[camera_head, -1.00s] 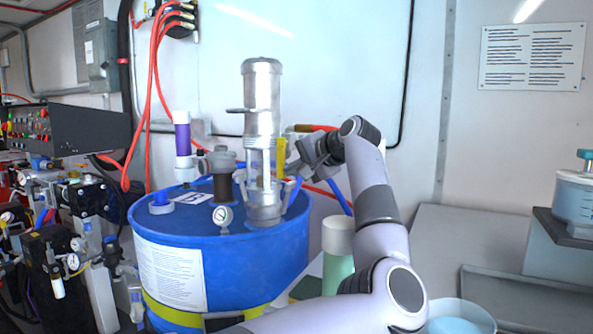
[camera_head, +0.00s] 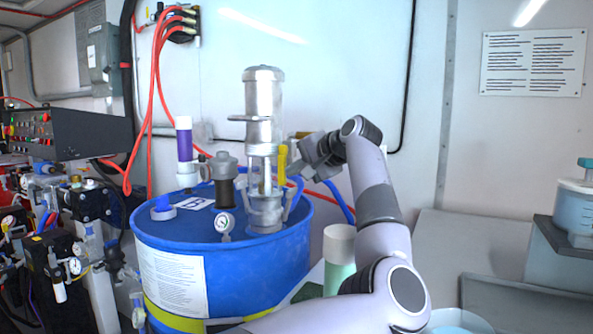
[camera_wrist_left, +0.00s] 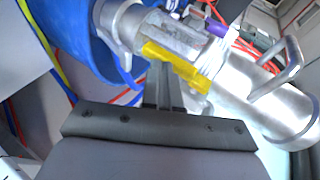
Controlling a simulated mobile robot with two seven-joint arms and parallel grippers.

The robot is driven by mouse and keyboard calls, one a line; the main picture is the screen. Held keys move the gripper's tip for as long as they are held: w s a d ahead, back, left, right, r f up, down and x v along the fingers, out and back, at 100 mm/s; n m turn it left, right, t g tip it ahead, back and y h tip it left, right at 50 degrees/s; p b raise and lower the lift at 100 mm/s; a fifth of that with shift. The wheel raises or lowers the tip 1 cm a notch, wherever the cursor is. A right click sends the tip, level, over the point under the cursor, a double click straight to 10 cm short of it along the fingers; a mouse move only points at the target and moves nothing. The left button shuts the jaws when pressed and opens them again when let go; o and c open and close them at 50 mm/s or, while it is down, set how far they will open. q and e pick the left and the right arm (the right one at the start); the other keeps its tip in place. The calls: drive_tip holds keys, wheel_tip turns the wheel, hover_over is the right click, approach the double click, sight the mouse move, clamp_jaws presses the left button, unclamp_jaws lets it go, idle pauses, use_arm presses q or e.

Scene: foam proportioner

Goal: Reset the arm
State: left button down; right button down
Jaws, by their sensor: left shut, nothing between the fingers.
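My left arm comes up from the bottom of the head view. Its gripper (camera_head: 296,169) is beside the silver pump (camera_head: 264,95) on the blue drum (camera_head: 165,232), just right of a yellow handle (camera_head: 282,163). In the left wrist view the fingers (camera_wrist_left: 163,82) are shut with nothing between them. Their tips lie close to the yellow handle (camera_wrist_left: 175,66); I cannot tell whether they touch it. My right gripper is not in view.
A pressure gauge (camera_head: 224,223) and a purple-and-white cylinder (camera_head: 184,138) are on the drum. Red hoses (camera_head: 152,100) hang behind it. A green-and-white container (camera_head: 339,258) stands by my forearm. A clear tank (camera_head: 577,208) is at the right.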

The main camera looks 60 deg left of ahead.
use_arm(q)
drive_tip(key=v, duration=0.7)
drive_tip(key=shift+d+f, duration=0.1)
